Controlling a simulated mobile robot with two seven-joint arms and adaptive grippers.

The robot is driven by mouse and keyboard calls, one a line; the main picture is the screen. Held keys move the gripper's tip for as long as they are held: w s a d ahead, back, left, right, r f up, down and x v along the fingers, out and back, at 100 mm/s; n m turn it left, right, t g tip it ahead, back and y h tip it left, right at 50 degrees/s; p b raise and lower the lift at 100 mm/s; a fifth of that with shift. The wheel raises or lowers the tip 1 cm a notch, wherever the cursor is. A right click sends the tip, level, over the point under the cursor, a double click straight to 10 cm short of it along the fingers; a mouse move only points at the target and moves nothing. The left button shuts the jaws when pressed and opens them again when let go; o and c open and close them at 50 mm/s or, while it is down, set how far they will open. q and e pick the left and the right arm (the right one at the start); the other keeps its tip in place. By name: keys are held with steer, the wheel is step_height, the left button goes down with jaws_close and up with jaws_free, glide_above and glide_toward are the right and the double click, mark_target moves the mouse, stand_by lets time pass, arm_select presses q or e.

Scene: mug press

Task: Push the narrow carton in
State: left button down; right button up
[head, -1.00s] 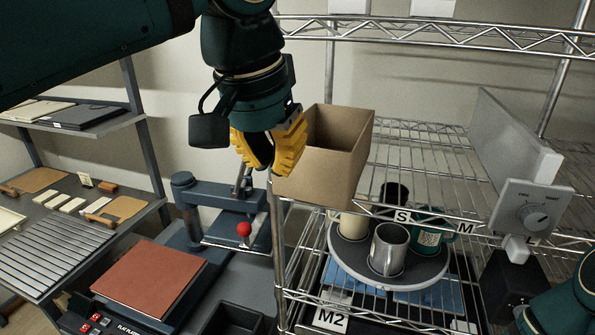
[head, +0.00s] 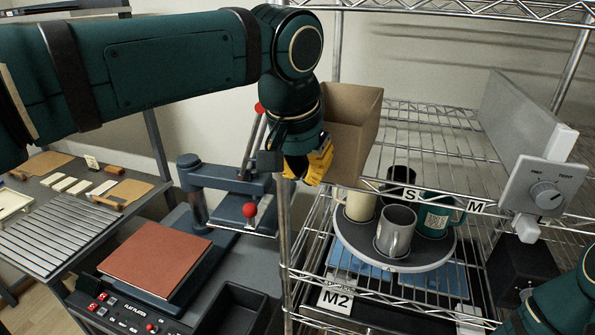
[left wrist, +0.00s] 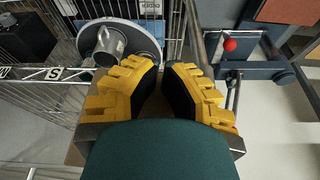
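The narrow carton is an open-topped brown cardboard box (head: 355,135). It stands upright at the left end of the upper wire shelf, its lower front corner near the front rail. My left gripper (head: 316,166), with yellow fingers, is at the carton's left side in the head view and overlaps its edge. I cannot tell whether they touch. In the left wrist view the left gripper (left wrist: 165,68) shows a small gap between its dark pads, with nothing clearly held. The carton is mostly hidden there. My right gripper is out of view; only part of that arm shows at lower right.
Below the carton, a round tray (head: 345,243) bears several mugs, including a grey one (head: 396,230). A grey panel (head: 522,110) and dial box (head: 545,190) stand at the right. The upper shelf between carton and panel is clear. A press (head: 215,180) stands left of the rack.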

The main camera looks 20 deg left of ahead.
arm_select(q)
steer(key=shift+w, duration=0.1)
steer(key=w+p, duration=0.2)
steer(key=w, duration=0.1)
steer(key=w+d+p, duration=0.1)
steer(key=w, duration=0.2)
steer(key=shift+d+r+p, duration=0.1)
steer(key=shift+r+p, duration=0.05)
steer(key=shift+p, duration=0.2)
steer(key=shift+w, duration=0.25)
